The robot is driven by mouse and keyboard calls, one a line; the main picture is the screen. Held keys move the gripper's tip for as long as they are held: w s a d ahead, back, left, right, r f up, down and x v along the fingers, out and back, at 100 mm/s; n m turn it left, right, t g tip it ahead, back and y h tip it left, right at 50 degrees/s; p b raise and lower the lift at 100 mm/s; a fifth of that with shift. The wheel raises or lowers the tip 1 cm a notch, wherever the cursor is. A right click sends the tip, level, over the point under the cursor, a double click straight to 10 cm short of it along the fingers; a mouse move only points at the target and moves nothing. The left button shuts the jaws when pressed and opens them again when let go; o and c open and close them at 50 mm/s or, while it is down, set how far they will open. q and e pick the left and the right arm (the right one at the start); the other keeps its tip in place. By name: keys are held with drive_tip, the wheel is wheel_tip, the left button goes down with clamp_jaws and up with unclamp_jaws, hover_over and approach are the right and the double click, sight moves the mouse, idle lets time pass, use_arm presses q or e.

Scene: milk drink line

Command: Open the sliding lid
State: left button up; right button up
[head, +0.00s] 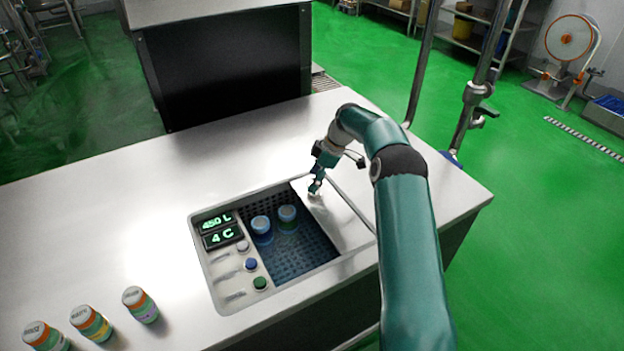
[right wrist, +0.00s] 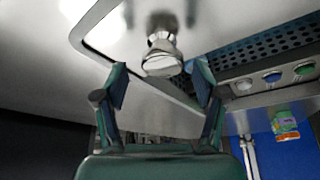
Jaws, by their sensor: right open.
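The sliding lid (head: 345,222) is a flat metal panel over the right part of a recessed bay in the counter. The left part of the bay is uncovered and shows a dark perforated floor (head: 292,262). A round metal knob (right wrist: 162,56) stands out from the lid in the right wrist view. My right gripper (head: 316,189) is at the knob near the lid's left edge. Its two open fingers (right wrist: 159,78) are on either side of the knob's end, with gaps visible. In the head view the gripper partly hides the knob. My left gripper is not in view.
Two blue-capped bottles (head: 262,228) (head: 287,217) stand in the bay. A panel with displays (head: 220,231) and several buttons (head: 251,264) is left of the opening. Several orange-capped bottles (head: 140,304) stand at the front left. The counter (head: 130,215) behind them is clear.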

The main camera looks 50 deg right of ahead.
drive_tip(key=v, duration=1.2)
drive_tip(key=shift+f, duration=0.1)
